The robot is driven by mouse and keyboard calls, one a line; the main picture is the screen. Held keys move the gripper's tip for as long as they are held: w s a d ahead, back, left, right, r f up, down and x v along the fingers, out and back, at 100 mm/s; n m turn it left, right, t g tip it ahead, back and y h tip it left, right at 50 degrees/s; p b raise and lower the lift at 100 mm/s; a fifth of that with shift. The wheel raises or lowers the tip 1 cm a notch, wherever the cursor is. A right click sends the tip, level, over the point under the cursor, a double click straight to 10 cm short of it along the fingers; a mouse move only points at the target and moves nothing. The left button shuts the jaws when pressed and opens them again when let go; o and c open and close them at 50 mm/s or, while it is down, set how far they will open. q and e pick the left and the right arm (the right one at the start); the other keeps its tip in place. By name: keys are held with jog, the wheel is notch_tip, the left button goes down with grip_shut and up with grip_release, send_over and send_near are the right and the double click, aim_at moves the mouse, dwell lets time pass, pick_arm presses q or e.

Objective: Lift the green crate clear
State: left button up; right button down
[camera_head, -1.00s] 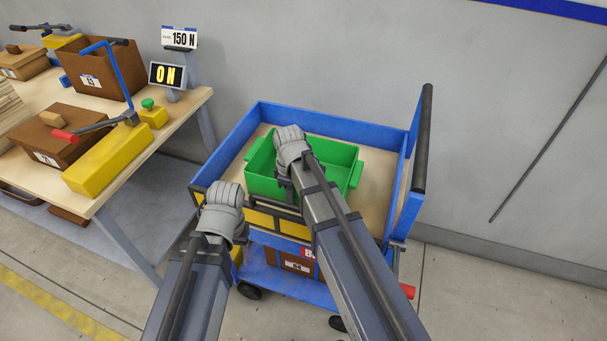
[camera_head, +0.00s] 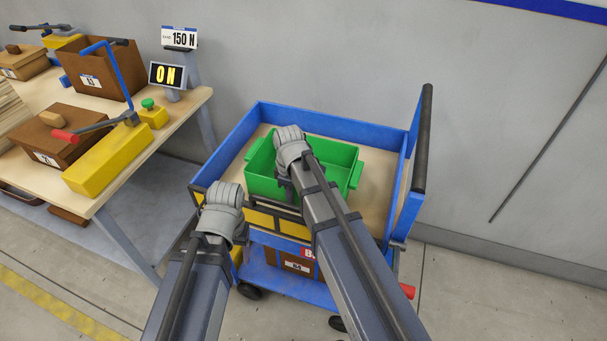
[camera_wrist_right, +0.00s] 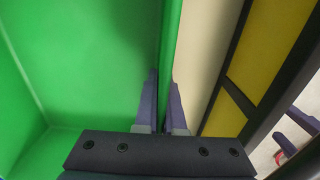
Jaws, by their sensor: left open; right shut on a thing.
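The green crate (camera_head: 335,153) sits inside the blue cart (camera_head: 335,118), on its pale floor, and looks level. My right gripper (camera_head: 284,188) is at the crate's near wall. In the right wrist view, the fingers (camera_wrist_right: 165,105) are shut on that green wall, one on each side, with the crate's inside to the left. My left gripper (camera_head: 238,232) is outside the cart's near left corner, apart from the crate. It is open and empty, its fingers mostly hidden by the wrist. My right arm covers part of the crate's near side.
The cart's yellow and black front panel (camera_head: 262,219) is close to my right gripper. A tall handle (camera_head: 423,140) rises at the cart's right. A workbench (camera_head: 190,108) with brown boxes and yellow blocks stands at the left. A grey wall (camera_head: 500,130) is behind.

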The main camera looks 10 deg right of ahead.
jog(key=shift+r, duration=0.1)
notch_tip(320, 180, up, 10)
jog(key=p, duration=1)
notch_tip(320, 180, up, 16)
jog(key=p, duration=1.6)
